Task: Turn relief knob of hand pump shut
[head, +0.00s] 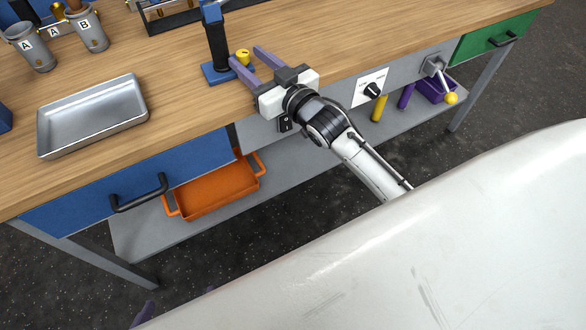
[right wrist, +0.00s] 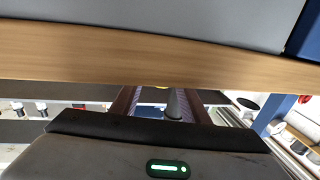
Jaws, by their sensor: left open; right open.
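The blue hand pump (head: 216,42) stands upright on its blue base at the bench's front edge. Its small yellow relief knob (head: 243,55) is on the right side of the base. My right gripper (head: 245,53) is open, with its two purple fingers on either side of the knob; I cannot tell whether they touch it. In the right wrist view, a sliver of yellow (right wrist: 162,88) and a grey cylinder (right wrist: 174,105) show between the open fingers. My left gripper (head: 178,301) is open and mostly hidden behind my white body, low in the head view, away from the pump.
A metal tray (head: 92,112) lies on the bench at left, with grey cups (head: 30,48) behind it. An orange bin (head: 215,192) sits on the lower shelf. A black knob panel (head: 371,88) and a yellow-tipped lever (head: 450,97) are on the bench front.

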